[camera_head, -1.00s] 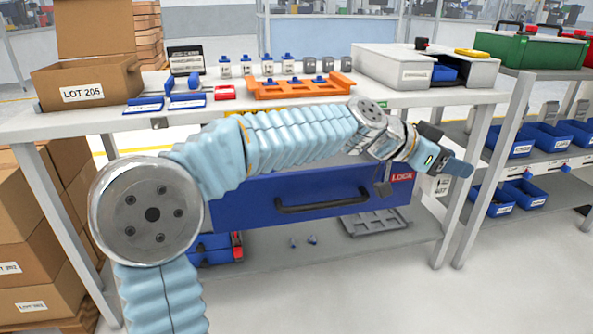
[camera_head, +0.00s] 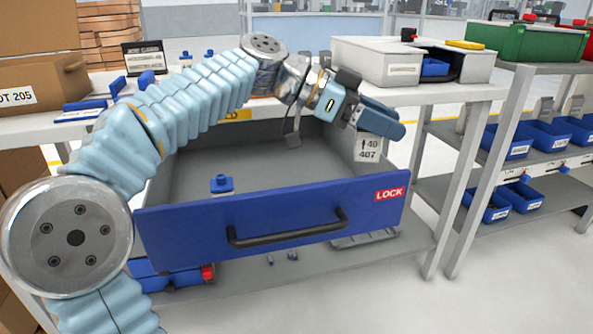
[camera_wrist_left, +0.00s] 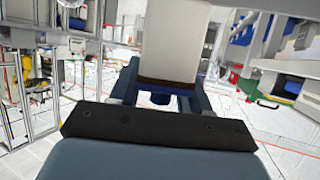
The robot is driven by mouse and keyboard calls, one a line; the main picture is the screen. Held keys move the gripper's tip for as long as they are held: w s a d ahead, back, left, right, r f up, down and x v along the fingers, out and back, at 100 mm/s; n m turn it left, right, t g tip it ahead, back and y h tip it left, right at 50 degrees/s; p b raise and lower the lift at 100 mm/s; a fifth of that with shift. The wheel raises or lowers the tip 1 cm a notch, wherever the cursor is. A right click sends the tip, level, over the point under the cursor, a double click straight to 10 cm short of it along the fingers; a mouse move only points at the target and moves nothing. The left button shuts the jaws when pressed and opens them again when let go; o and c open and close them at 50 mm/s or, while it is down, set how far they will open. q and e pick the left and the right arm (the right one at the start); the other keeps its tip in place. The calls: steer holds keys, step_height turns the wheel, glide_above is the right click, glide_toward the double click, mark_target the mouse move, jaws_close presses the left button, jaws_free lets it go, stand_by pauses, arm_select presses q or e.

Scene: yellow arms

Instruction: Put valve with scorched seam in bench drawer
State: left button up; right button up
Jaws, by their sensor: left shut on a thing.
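My left gripper (camera_head: 380,121) is above the right rear part of the open bench drawer (camera_head: 270,228). It is shut on a pale valve (camera_head: 368,150), whose lower end with a printed "40 407" label shows below the fingers. In the left wrist view the held valve (camera_wrist_left: 172,40) is a pale block with a brown, scorched-looking band across it. The drawer has a blue front, a black handle and a red LOCK label. A blue-topped part (camera_head: 221,184) stands inside near the front left. My right gripper is not in view.
My left arm crosses the bench top and hides much of it. A white bin (camera_head: 375,64) stands at the bench's right, a cardboard box (camera_head: 35,90) at its left. A shelf with blue bins (camera_head: 507,140) is at the right. Most of the drawer floor (camera_head: 265,165) is clear.

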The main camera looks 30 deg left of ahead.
arm_select(q)
steer(key=a+f, duration=0.3)
steer(key=f, duration=0.1)
steer(key=s+a+f, duration=0.1)
steer(key=a+f, duration=0.3)
steer(key=a+f+b, duration=0.1)
steer(key=a+f, duration=0.2)
steer(key=a, duration=0.1)
steer(key=shift+s+f, duration=0.3)
steer(key=shift+f, duration=0.1)
steer(key=shift+f+b, duration=0.15)
steer(key=shift+b, duration=0.15)
steer(key=o, duration=1.1)
